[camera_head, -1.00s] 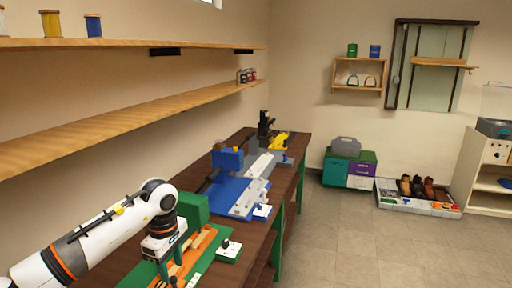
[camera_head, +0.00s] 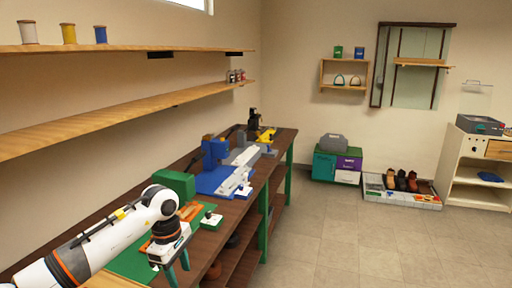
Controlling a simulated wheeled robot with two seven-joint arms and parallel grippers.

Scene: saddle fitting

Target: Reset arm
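My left arm comes in from the lower left in the head view, and its gripper (camera_head: 176,276) hangs over the front edge of the workbench (camera_head: 135,215). Its green fingers point down and stand apart with nothing visible between them, though the tips reach the bottom of the frame. A green machine (camera_head: 174,184) on a green base with orange parts stands just behind the gripper. The gripper partly hides this base. My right gripper is out of view.
A blue machine (camera_head: 214,180) and a yellow one (camera_head: 267,135) stand farther along the bench. Long wooden shelves (camera_head: 130,121) run above it. The floor (camera_head: 340,245) on the right is clear.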

